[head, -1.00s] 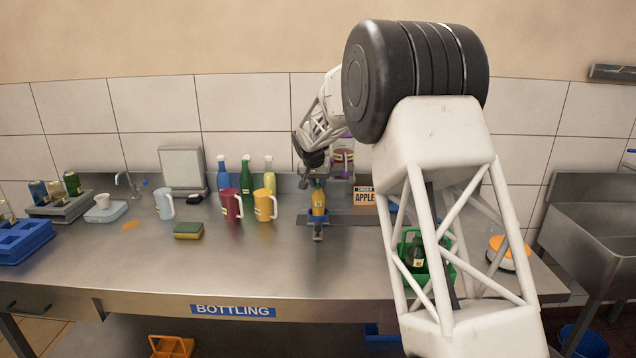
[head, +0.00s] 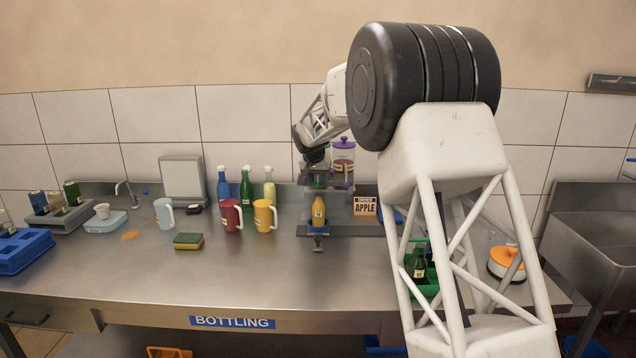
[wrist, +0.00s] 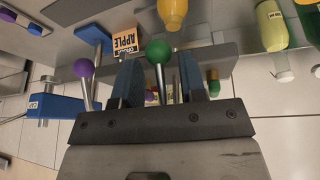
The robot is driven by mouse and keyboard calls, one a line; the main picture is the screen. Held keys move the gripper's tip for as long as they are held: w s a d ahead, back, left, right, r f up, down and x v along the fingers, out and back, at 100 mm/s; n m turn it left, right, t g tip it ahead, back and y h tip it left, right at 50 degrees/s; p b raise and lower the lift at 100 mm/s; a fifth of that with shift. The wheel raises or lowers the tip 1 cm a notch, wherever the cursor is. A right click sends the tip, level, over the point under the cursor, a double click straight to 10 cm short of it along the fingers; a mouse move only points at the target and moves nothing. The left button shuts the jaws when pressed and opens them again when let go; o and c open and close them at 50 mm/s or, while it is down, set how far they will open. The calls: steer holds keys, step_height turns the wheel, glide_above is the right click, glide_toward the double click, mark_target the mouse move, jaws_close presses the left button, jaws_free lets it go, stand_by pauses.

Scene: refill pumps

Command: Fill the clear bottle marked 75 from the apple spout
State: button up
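A bottle filled with orange-yellow (head: 318,212) stands upright at the dispenser, left of the orange APPLE sign (head: 365,207); its marking is too small to read. In the wrist view, which is upside down, an orange-yellow bottle end (wrist: 172,12) shows at the top and the APPLE sign (wrist: 124,44) beside it. My gripper (wrist: 160,78) is open, its two fingers apart on either side of the rod under a green knob (wrist: 158,51). I cannot tell whether they touch it. The spout is mostly hidden. In the head view my gripper (head: 314,158) is above the bottle.
A purple knob (wrist: 84,68) stands beside one finger. Left of the dispenser are an orange mug (head: 263,216), a red mug (head: 230,216) and coloured bottles (head: 246,187). A green carrier (head: 428,288) stands behind my arm. The bench front centre is clear.

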steer(key=shift+o, duration=0.3)
steer(key=shift+f, duration=0.2)
steer(key=shift+r, duration=0.1)
steer(key=v, duration=0.7)
steer(key=shift+r, duration=0.3)
